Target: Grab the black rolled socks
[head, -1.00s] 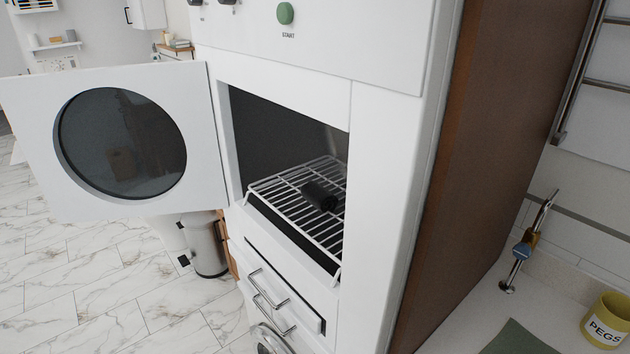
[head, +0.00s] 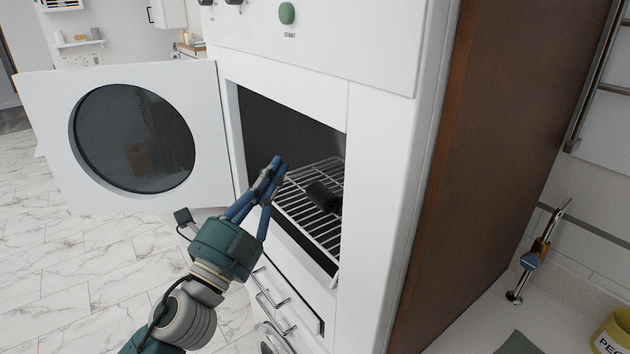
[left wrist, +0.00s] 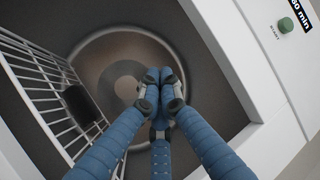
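The black rolled socks (head: 322,196) lie on a white wire rack (head: 306,222) inside the open dryer (head: 290,125). They also show on the rack at the left of the left wrist view (left wrist: 82,104). My left gripper (head: 274,168) is at the dryer opening, to the left of the socks and apart from them. Its blue fingers are drawn together at the tips in the left wrist view (left wrist: 160,85), with nothing seen between them. My right gripper is not in view.
The round-windowed dryer door (head: 135,138) stands open to the left. Drawers with metal handles (head: 272,300) are below the opening. A brown side panel (head: 490,150), a tap (head: 530,258) and a yellow pegs pot (head: 612,332) are at the right.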

